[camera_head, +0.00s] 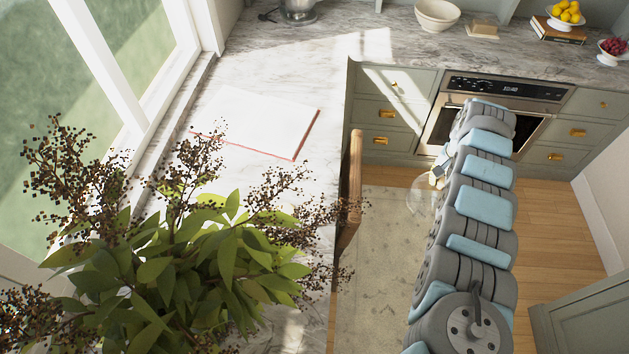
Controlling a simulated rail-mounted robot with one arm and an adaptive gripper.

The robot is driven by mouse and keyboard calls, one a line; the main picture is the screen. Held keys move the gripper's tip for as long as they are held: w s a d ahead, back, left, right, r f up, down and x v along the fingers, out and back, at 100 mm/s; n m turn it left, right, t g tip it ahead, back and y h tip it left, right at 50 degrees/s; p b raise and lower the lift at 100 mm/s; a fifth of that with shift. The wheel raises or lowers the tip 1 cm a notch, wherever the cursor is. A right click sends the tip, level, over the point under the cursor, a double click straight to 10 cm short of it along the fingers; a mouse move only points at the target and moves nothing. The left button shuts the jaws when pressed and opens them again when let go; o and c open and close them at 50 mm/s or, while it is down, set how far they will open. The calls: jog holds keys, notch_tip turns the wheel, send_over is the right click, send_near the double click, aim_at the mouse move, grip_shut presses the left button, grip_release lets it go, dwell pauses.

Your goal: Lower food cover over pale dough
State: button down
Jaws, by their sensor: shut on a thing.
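My gripper (437,178) shows at the left side of my arm, over the floor to the right of the counter. It is small in view and partly hidden by my arm. A clear, dome-like food cover (418,197) shows just below and left of it; my gripper is shut on it. The cover's outline is faint, and its right part is hidden behind my arm. I cannot make out any pale dough in this view.
A white mat with a red edge (262,122) lies on the marble counter (318,85). A leafy plant (190,265) covers the near counter. A wooden chair or stool (350,190) stands by the counter edge. A bowl (437,14) and fruit stands are at the back.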

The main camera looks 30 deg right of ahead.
aim_at(424, 184)
jog(key=shift+w+a, duration=0.4)
jog(key=shift+w, duration=0.2)
jog(key=shift+w+a, duration=0.35)
jog(key=shift+w, duration=0.2)
jog(key=shift+w+a+f, duration=0.15)
jog(key=shift+w+a, duration=0.15)
jog(key=shift+w, duration=0.05)
jog(key=shift+w+a, duration=0.15)
jog(key=shift+w, duration=0.1)
jog(key=shift+w+a, duration=0.15)
jog(key=shift+w, duration=0.15)
jog(key=shift+w+a+f, duration=0.15)
jog(key=shift+w+a, duration=0.55)
jog(key=shift+w, duration=0.05)
jog(key=shift+w+a+b, duration=0.2)
jog(key=shift+w+b, duration=0.05)
jog(key=shift+b, duration=0.05)
jog(key=w+a+n, duration=0.1)
jog(key=w+a, duration=0.4)
jog(key=shift+w+a+f+b, duration=0.15)
jog(key=shift+w+f+b, duration=0.1)
jog(key=shift+f+b, duration=0.1)
